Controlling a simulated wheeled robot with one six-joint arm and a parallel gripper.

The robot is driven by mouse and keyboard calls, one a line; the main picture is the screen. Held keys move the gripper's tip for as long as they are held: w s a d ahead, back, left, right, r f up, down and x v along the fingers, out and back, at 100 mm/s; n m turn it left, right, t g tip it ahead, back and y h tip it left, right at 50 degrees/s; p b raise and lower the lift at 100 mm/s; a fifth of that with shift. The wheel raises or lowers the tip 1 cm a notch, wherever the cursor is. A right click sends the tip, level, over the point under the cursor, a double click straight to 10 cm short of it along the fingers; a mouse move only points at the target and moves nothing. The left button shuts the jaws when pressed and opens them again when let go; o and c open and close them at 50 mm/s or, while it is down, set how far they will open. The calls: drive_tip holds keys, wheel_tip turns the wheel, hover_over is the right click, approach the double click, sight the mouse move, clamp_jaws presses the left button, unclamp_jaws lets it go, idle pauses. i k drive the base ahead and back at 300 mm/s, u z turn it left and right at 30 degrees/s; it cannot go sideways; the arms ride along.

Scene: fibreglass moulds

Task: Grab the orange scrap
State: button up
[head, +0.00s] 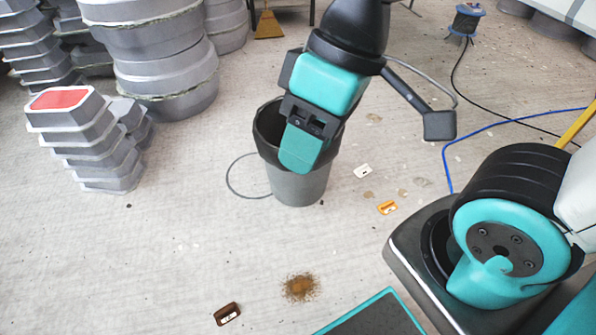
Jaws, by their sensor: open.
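The orange scrap (387,207) is a small orange piece with a pale patch in its middle. It lies flat on the concrete floor, right of the bucket. My gripper (300,152) is teal and black, hangs in front of the bucket in this view, and points downward. It is open, with nothing seen between its fingers; one finger is largely hidden. It is up and to the left of the orange scrap in the picture, clear of it.
A grey bucket with a black rim (299,186) stands partly behind my gripper. A white scrap (362,171) and a dark brown scrap (227,314) lie on the floor. Stacked grey moulds (165,75) fill the upper left. A blue cable (480,130) runs at right.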

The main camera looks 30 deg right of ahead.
sight(386, 209)
drive_tip(key=z, duration=2.9)
drive_tip(key=i, duration=0.65)
drive_tip(key=u, duration=3)
drive_tip(key=i, duration=0.5)
drive_tip(key=z, duration=0.05)
